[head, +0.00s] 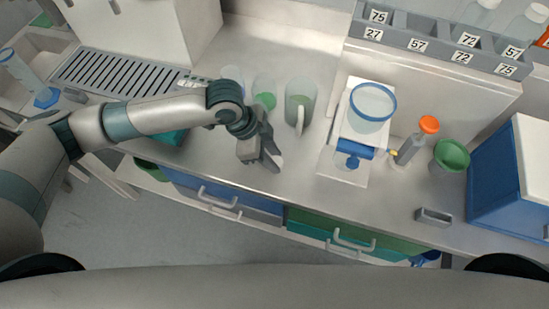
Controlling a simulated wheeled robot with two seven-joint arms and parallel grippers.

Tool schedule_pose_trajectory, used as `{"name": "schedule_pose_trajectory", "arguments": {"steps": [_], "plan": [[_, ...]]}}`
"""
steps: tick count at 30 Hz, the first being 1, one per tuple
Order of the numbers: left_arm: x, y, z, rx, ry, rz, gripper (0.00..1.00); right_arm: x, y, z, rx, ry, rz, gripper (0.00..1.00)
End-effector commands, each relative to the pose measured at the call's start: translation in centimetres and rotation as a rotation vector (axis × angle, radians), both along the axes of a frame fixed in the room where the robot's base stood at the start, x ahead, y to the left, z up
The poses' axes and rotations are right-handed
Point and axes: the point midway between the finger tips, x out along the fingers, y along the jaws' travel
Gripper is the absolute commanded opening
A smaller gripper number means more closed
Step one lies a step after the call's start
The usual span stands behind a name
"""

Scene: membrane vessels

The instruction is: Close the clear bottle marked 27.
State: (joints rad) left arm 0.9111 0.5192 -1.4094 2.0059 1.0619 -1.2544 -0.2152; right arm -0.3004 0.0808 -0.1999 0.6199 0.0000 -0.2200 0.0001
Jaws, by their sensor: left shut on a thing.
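My left gripper (266,160) is over the front of the bench, left of the middle. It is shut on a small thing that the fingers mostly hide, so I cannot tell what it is. A grey rack (418,45) at the top right carries labels, among them a 27 (373,34). Clear bottles stand at the rack's right side, one (480,14) cut by the top edge and one (524,28) farther right. I cannot read a 27 on any bottle. My right gripper is not in view.
Clear beakers and a mug (300,100) stand behind the gripper. A balance-like device (345,172) bears a blue-rimmed dish (372,103). Right of it are an orange-capped tube (412,146), a green funnel-like cup (451,155) and a blue-white box (510,175). Bench front near the gripper is clear.

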Motion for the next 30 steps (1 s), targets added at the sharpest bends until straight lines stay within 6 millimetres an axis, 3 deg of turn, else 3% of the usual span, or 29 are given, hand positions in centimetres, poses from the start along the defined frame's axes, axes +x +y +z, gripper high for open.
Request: {"name": "schedule_pose_trajectory", "arguments": {"steps": [7, 13, 30], "plan": [[0.1, -0.1, 1.1, -0.002, -0.002, 0.0, 0.09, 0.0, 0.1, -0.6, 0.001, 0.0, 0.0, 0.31], [0.1, -0.1, 3.8, -0.003, -0.005, -0.001, 0.09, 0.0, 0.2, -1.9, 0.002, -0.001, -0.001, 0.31], [-5.7, -8.3, 9.9, -0.003, -0.002, -0.003, 0.09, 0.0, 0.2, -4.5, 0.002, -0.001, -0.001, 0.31]]}}
